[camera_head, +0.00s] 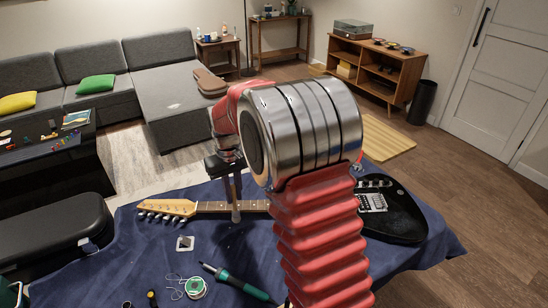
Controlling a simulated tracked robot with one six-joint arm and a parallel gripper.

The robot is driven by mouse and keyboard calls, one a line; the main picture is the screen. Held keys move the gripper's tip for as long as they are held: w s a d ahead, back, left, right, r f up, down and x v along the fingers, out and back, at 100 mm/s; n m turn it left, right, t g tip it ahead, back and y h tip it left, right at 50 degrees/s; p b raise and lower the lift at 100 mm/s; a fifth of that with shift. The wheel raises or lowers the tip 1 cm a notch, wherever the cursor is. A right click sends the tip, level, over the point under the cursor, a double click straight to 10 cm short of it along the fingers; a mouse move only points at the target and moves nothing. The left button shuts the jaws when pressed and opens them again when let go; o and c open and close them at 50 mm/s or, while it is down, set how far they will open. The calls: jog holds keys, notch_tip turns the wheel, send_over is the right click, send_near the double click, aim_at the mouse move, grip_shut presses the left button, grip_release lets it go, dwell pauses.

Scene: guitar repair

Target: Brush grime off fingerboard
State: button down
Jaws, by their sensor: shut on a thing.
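An electric guitar lies across the blue-covered table, its pale headstock (165,208) at the left and its black body (405,222) at the right. Its fingerboard (212,207) shows left of my arm; the middle of the neck is hidden behind my red arm. My gripper (226,172) is above the neck, shut on a slim upright brush-like tool (236,190). The tool hangs down across the fingerboard in this view, its lower end near the strings. I cannot tell whether it touches them, and grime is too small to see.
The blue cloth (135,260) also bears a small square item (185,243), a solder spool (195,288) and a teal-handled soldering iron (240,285) in front of the neck. A black case (45,235) stands at the left. Cloth between headstock and case is clear.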

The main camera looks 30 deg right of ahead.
jog(key=d+r+n, duration=0.1)
jog(key=d+r, duration=0.3)
jog(key=d, duration=0.3)
jog(key=w+d+r, duration=0.1)
jog(key=d+r, duration=0.2)
jog(key=d, duration=0.4)
jog(key=shift+d+r+n, duration=0.15)
jog(key=shift+r+n, duration=0.2)
jog(key=shift+n, duration=0.05)
jog(key=shift+w, duration=0.1)
